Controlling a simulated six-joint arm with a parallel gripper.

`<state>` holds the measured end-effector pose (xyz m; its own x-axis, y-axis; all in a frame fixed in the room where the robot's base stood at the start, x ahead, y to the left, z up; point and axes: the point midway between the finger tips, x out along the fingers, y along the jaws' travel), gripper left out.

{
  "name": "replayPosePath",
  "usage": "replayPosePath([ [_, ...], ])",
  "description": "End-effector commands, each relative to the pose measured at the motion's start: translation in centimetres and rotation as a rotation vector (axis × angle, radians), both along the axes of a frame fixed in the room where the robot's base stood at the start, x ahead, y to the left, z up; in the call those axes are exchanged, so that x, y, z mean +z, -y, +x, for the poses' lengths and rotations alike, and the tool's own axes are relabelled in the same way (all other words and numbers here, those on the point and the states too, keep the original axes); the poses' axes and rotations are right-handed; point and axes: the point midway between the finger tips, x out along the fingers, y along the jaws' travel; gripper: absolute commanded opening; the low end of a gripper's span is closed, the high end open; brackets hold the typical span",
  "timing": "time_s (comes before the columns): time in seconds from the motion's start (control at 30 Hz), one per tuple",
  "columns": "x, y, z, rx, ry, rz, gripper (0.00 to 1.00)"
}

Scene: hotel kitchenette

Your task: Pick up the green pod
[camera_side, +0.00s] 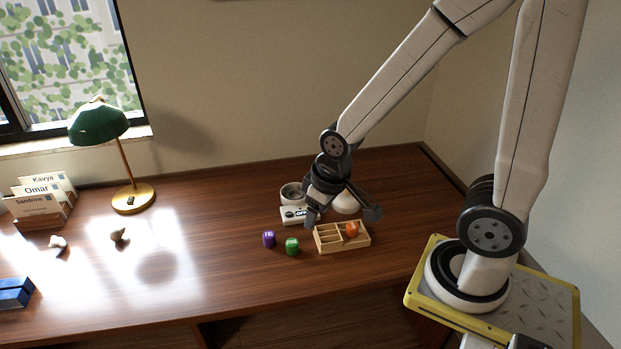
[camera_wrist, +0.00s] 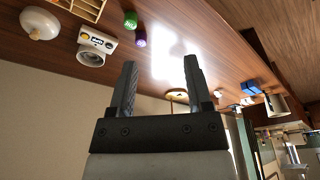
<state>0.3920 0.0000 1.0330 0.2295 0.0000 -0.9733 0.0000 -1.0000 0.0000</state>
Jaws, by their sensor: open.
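The green pod (camera_side: 292,246) stands on the brown desk, left of the wooden compartment tray (camera_side: 329,247). In the wrist view the green pod (camera_wrist: 130,20) is near the top, beside the purple pod (camera_wrist: 140,38). The purple pod (camera_side: 268,239) is just left of the green one in the side view. An orange pod (camera_side: 352,229) sits in the tray's right part. My gripper (camera_side: 342,217) is above the desk behind the tray, right of the green pod and apart from it. In the wrist view my gripper (camera_wrist: 160,76) has its fingers spread with nothing between them.
A small white device (camera_side: 292,215) with a round cup holder stands behind the pods. A white round object (camera_side: 346,204) is partly hidden by my gripper. A green lamp (camera_side: 98,124), name cards (camera_side: 40,204) and a blue object (camera_side: 15,293) are further left. The desk between is mostly clear.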

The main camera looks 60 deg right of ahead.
Motion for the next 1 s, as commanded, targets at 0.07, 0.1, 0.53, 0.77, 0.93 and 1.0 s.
replayPosePath([
  [0.07, 0.0, 0.0, 0.0, 0.000, 0.000, 0.000, 0.64],
  [0.1, 0.0, 0.0, 0.0, 0.000, 0.000, 0.000, 0.64],
  [0.53, 0.0, 0.0, 0.0, 0.000, 0.000, 0.000, 0.92],
  [0.77, -0.7, 0.2, -0.4, 0.038, -0.041, -0.025, 0.92],
  [0.93, -2.2, 0.9, -1.6, 0.140, -0.151, -0.095, 0.92],
  [1.0, -3.1, 1.5, -2.2, 0.199, -0.214, -0.136, 0.92],
])
